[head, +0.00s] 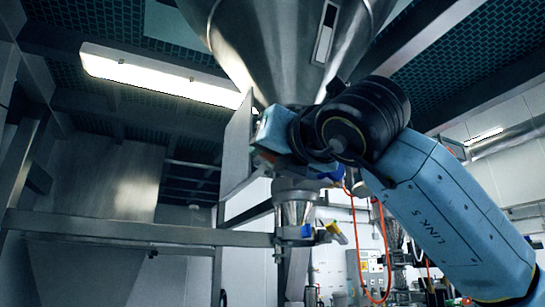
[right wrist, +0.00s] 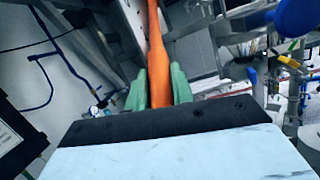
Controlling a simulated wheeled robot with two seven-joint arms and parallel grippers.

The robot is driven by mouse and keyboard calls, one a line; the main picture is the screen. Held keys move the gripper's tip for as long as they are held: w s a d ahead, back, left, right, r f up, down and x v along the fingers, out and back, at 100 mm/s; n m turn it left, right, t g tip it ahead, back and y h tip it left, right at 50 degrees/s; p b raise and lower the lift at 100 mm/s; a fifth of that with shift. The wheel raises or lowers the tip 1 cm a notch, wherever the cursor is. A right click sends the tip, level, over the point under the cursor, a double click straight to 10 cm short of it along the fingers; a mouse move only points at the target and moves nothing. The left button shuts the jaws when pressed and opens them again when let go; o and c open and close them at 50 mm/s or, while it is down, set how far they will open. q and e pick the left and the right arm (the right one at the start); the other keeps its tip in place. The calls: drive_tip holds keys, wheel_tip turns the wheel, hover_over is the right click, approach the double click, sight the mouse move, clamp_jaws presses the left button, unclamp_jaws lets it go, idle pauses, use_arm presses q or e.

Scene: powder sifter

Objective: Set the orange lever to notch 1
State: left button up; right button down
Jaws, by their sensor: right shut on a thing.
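The orange lever (right wrist: 160,62) shows in the right wrist view as a long orange bar running up from between my fingers. My right gripper (right wrist: 159,86) has its two green fingers on either side of the lever, shut on it. In the head view my right arm reaches up from the lower right, and its wrist hides the lever and most of the gripper below the steel hopper (head: 275,50). The notches cannot be made out in either view. My left gripper is not in view.
A steel frame rail (head: 130,228) crosses the left of the head view. A metal cone fitting (head: 296,212) with a yellow handle (head: 337,233) sits below my wrist. An orange hose (head: 384,250) hangs to its right. A blue part (right wrist: 297,16) is at the upper right of the wrist view.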

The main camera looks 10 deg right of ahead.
drive_tip(key=shift+w+f, duration=0.15)
drive_tip(key=shift+f, duration=0.1)
drive_tip(key=shift+r, duration=0.1)
drive_tip(key=c, duration=1.2)
unclamp_jaws()
drive_tip(key=b+v, duration=0.4)
drive_tip(key=v, duration=0.9)
drive_tip(key=shift+f+b, duration=0.25)
drive_tip(key=shift+b, duration=0.05)
